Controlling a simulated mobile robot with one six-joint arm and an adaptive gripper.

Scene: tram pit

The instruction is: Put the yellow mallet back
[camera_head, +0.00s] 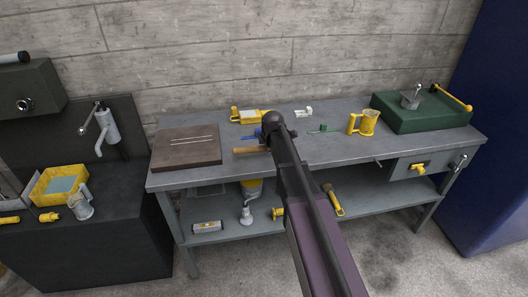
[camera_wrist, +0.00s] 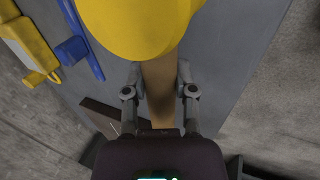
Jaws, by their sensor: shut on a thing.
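The yellow mallet has a big rounded yellow head (camera_wrist: 140,25) and a wooden handle (camera_wrist: 158,85). In the wrist view my gripper (camera_wrist: 160,85) is shut on the handle, with one finger on each side, just below the head. In the head view part of the wooden handle (camera_head: 248,150) shows left of my arm, over the middle of the grey workbench (camera_head: 330,158). My arm hides the mallet head and most of my gripper there. I cannot tell whether the mallet touches the bench top.
A brown board (camera_head: 187,150) lies on the bench's left. A yellow tool (camera_head: 250,116) and a blue item (camera_wrist: 72,48) lie near the mallet. A yellow mug (camera_head: 365,123) and green case (camera_head: 422,112) stand right. A lower shelf (camera_head: 300,213) holds several items.

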